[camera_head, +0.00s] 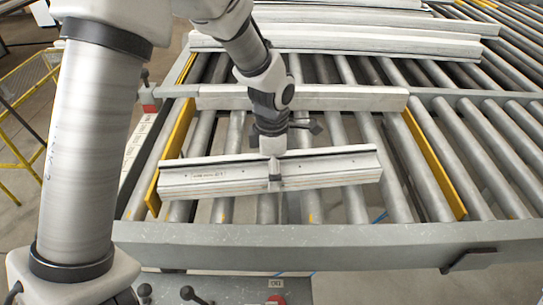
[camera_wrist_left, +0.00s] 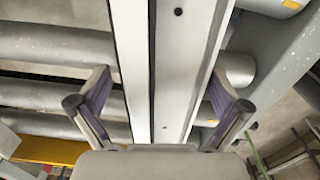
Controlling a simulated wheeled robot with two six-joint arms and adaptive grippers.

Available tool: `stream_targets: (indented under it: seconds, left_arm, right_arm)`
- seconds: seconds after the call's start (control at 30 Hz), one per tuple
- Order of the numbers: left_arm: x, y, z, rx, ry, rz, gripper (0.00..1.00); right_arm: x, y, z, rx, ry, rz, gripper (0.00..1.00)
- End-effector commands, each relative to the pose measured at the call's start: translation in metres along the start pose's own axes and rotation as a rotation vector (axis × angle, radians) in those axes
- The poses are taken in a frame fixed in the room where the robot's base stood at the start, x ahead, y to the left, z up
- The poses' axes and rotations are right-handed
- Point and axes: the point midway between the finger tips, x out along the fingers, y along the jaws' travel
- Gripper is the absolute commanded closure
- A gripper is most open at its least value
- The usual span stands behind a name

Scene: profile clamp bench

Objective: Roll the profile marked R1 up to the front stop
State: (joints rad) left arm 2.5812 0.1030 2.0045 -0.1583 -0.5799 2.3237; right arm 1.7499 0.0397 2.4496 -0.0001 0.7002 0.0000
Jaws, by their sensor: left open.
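A long pale grey profile (camera_head: 325,172) lies across the rollers in front, slightly askew, its left end nearer the front. It bears a small label near its left end that I cannot read. My left gripper (camera_head: 274,168) is over its middle, with one finger in front of it. In the left wrist view the open fingers (camera_wrist_left: 160,100) stand on either side of the profile (camera_wrist_left: 170,60), with gaps visible. The grey front rail (camera_head: 330,236), seemingly the front stop, runs along the near edge, with bare rollers between it and the profile. My right gripper is out of view.
A second pale bar (camera_head: 340,99) lies behind, across the rollers. Several more profiles (camera_head: 350,42) lie at the back. Yellow side strips (camera_head: 434,165) flank the rollers left and right. A red button (camera_head: 276,299) and dark knobs sit below the front rail.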

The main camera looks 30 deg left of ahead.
Motion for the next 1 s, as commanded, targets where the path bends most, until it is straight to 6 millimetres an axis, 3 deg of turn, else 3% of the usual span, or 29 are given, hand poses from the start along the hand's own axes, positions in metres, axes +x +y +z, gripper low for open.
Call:
stream_targets:
  seconds: [0.17,0.43,0.63,1.0]
  left_arm:
    - [0.000,0.000,0.000,0.000,0.000,0.000,0.00]
    - [0.000,0.000,0.000,0.000,0.001,0.000,0.92]
    - [0.000,-0.001,0.002,0.001,0.002,-0.001,0.93]
    - [0.000,-0.004,0.023,0.000,0.004,-0.003,0.93]
  right_arm:
    - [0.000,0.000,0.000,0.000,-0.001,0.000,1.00]
    - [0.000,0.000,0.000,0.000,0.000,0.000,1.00]
    - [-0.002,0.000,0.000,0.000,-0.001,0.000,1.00]
    - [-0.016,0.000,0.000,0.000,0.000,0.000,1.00]
